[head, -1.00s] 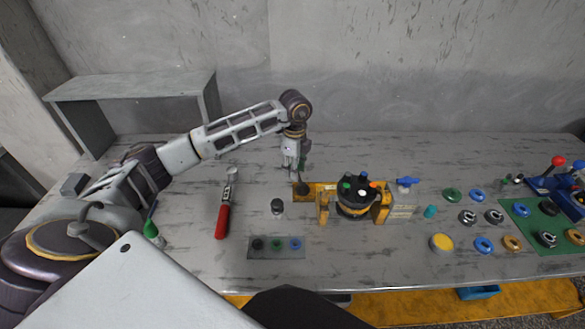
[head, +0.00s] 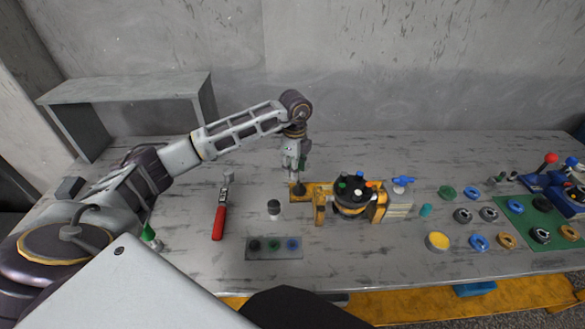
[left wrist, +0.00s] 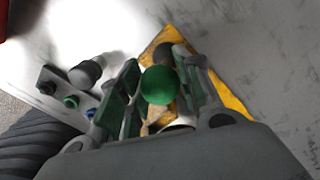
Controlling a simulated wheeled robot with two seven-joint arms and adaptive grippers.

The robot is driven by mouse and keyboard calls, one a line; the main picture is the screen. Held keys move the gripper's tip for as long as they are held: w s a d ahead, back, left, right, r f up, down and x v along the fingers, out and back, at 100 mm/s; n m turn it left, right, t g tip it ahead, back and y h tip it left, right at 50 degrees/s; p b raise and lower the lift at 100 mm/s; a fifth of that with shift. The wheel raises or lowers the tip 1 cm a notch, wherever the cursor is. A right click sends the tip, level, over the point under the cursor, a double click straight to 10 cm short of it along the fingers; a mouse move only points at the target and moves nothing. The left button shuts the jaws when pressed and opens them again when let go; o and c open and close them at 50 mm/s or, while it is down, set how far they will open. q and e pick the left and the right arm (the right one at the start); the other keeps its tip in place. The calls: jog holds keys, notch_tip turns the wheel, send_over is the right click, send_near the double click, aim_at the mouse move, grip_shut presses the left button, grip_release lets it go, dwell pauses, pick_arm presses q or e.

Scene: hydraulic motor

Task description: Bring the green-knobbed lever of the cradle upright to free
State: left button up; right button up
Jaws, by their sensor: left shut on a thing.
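The yellow cradle (head: 320,207) stands on the table and holds a dark round motor (head: 354,193) with coloured caps on top. My left gripper (head: 294,175) points down over the cradle's left end. In the left wrist view the lever's green knob (left wrist: 160,85) sits between the two fingers of my left gripper (left wrist: 163,92), which are shut on it. The cradle's yellow plate (left wrist: 232,100) runs behind the knob. The lever's shaft is mostly hidden, so its exact tilt is hard to tell. My right gripper is not in view.
A red-handled tool (head: 219,215) and a small dark-and-white cylinder (head: 274,208) lie left of the cradle. A grey button strip (head: 274,255) is in front. A blue-handled valve (head: 403,181) is close on the right, with several rings and a green mat (head: 520,212) beyond.

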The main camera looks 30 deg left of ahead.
pick_arm(q)
jog(key=shift+w+d, duration=0.1)
jog(key=shift+d, duration=0.1)
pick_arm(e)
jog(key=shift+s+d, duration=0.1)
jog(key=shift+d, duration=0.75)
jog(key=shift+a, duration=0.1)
pick_arm(q)
jog(key=shift+w+d+r, duration=0.1)
jog(key=shift+w+d, duration=0.05)
jog(key=shift+d, duration=0.05)
jog(key=shift+w+d, duration=0.1)
jog(key=shift+d, duration=0.15)
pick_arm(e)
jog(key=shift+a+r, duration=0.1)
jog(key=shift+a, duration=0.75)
pick_arm(q)
jog(key=shift+w+d, duration=0.1)
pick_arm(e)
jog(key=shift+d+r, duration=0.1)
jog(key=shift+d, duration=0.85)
